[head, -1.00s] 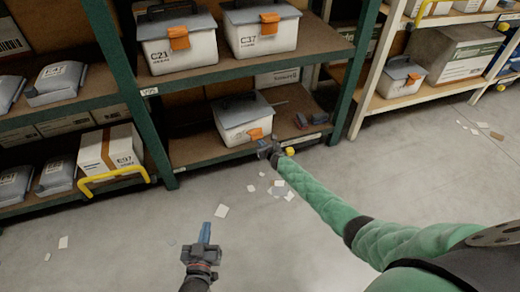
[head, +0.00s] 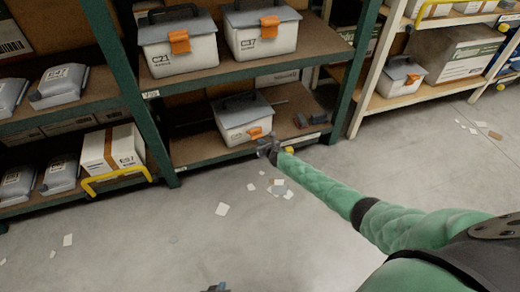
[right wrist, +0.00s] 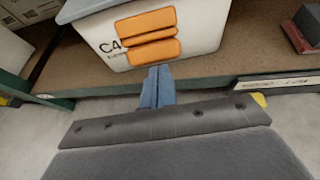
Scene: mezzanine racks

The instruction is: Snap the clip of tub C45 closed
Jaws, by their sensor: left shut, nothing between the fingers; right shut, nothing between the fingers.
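The tub (head: 240,125) stands on the lower shelf of the green rack. It is white with a grey lid and a dark handle. Its label reads "C4" in the right wrist view (right wrist: 200,35), the rest hidden by the orange clip (right wrist: 150,52). The clip shows as two orange pieces on the front wall; I cannot tell whether it is latched. My right gripper (head: 268,148) is shut and empty in front of the shelf edge. In the right wrist view its blue fingertips (right wrist: 159,72) are just below the clip; contact is unclear. My left gripper (head: 216,288) is shut, mostly cut off at the bottom edge.
Tubs C21 (head: 180,50) and C37 (head: 262,30) stand on the shelf above. Dark small blocks (head: 300,120) lie right of the tub. A yellow rail (head: 118,177) juts out at the left rack. Paper scraps (head: 222,209) lie on the otherwise clear floor.

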